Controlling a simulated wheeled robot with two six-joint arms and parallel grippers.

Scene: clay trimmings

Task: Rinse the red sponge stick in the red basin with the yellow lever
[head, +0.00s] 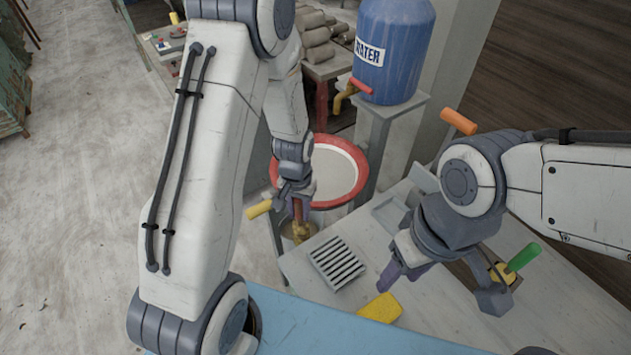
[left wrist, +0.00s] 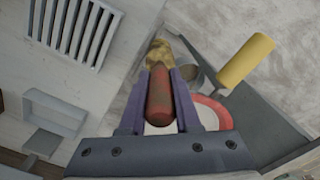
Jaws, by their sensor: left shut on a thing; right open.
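My left gripper (head: 297,192) is shut on the red sponge stick, whose red handle (left wrist: 160,97) lies between the fingers in the left wrist view. Its tan, rough sponge end (left wrist: 160,53) points beyond the fingertips and hangs downward in the head view (head: 300,231). The red basin (head: 362,172) has a red rim and pale inside; the gripper is at its near left edge. The sponge end appears outside the rim. The yellow lever (head: 259,209) sticks out left of the gripper, also in the left wrist view (left wrist: 245,61). My right gripper (head: 446,287) is open and empty above the table.
A slotted grate (head: 337,262) and a yellow block (head: 381,308) lie on the pale table. A blue water barrel (head: 394,50) with a red-handled tap (head: 361,86) stands behind the basin. A green handle (head: 523,257) stands beside my right gripper; an orange handle (head: 458,122) is behind it.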

